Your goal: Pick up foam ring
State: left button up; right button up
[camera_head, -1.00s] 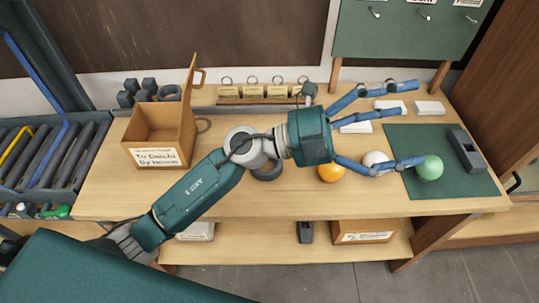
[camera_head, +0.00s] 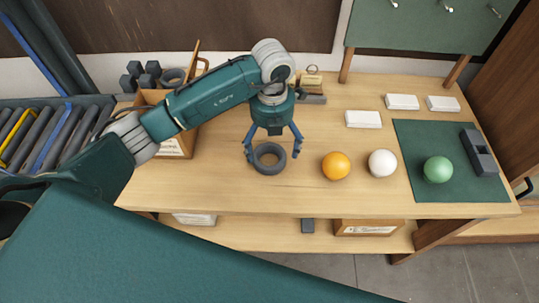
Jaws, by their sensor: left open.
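A dark grey foam ring (camera_head: 268,168) lies flat on the wooden workbench (camera_head: 225,185), left of the orange ball. My left gripper (camera_head: 272,154) points down over the ring. Its fingers are spread open, one on each side of the ring, and nothing is held. I cannot tell how high the fingertips are above the bench top. Another dark ring (camera_head: 172,76) shows at the cardboard box behind my arm. My right gripper is not in view.
An orange ball (camera_head: 336,166) and a white ball (camera_head: 382,163) stand right of the ring. A green ball (camera_head: 438,169) and a dark grey block (camera_head: 479,152) sit on a green mat (camera_head: 415,138). White blocks (camera_head: 363,119) lie behind. My left arm covers much of the box (camera_head: 172,147).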

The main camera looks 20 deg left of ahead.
aim_at(269, 162)
pick_arm(q)
jog(key=f+p, duration=0.1)
jog(key=f, duration=0.2)
jog(key=f+p, duration=0.1)
jog(key=shift+a+f+p, duration=0.3)
jog(key=shift+f, duration=0.1)
jog(key=shift+w+f, duration=0.1)
jog(key=shift+f, duration=0.5)
jog(key=c, duration=0.9)
